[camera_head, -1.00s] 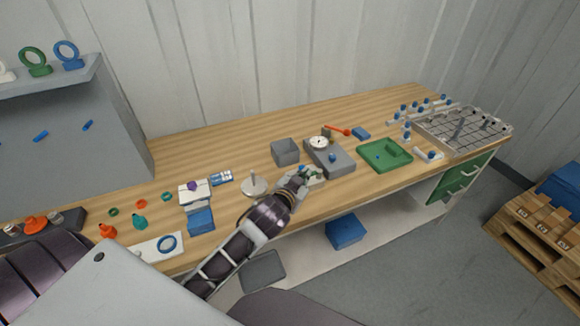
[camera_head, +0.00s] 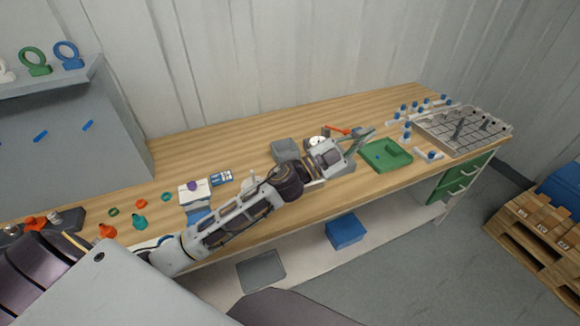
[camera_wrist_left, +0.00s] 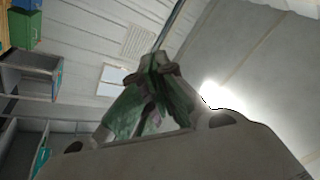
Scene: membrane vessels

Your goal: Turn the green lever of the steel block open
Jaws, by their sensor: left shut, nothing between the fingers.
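The steel block (camera_head: 343,170) is mostly hidden behind my left arm and gripper in the head view; only a grey edge shows. Its round white gauge (camera_head: 317,140) peeks out above my wrist. I cannot make out a green lever in either view. A red-orange lever-like piece (camera_head: 336,129) lies just behind the gauge. My left gripper (camera_head: 370,134) reaches across the block, its fingertips pointing right, near the green tray. In the left wrist view its greenish fingers (camera_wrist_left: 156,62) meet at the tips, with nothing between them. My right gripper is not in view.
The green tray (camera_head: 372,160) lies just right of my left gripper. A grey open box (camera_head: 284,148) stands left of the gauge. A rack (camera_head: 440,143) with blue-capped pieces fills the right end. The wooden bench top (camera_head: 240,147) is clear toward the back.

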